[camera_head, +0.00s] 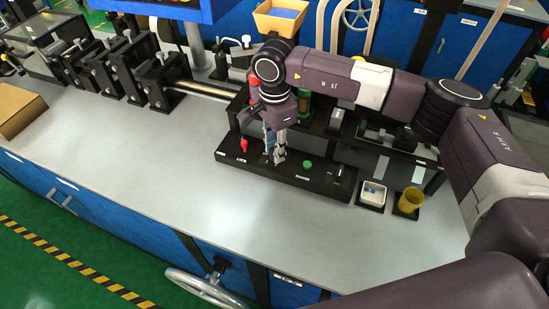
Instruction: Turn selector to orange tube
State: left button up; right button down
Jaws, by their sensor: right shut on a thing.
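A black control panel (323,187) lies on the bench, with small white labels on its face. My right gripper (275,156) points down over the middle of the panel, shut, with its fingertips low at the panel face. The selector between its fingers is mostly hidden by them, so I cannot tell which way it points. A red-topped tube (254,82) stands behind the panel, left of my right wrist. A green tube (304,103) stands to the right of the wrist. I cannot make out a clearly orange tube. My left gripper is not in view.
On the panel, a red knob (244,146) is left of the gripper and a green button (307,164) is right. The grey bench top (130,150) is clear at left.

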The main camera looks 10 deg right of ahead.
jog(key=n+b, duration=0.2)
jog(key=b, duration=0.1)
jog(key=shift+f+n, duration=0.15)
jog(key=shift+n, duration=0.25)
jog(key=shift+n+b, duration=0.65)
jog(key=shift+n, duration=0.05)
jog(key=shift+r, duration=0.2)
jog(key=c, duration=1.7)
grip_release()
jog(key=shift+o, duration=0.2)
jog(key=shift+r, duration=0.1)
notch_tip(320, 180, up, 12)
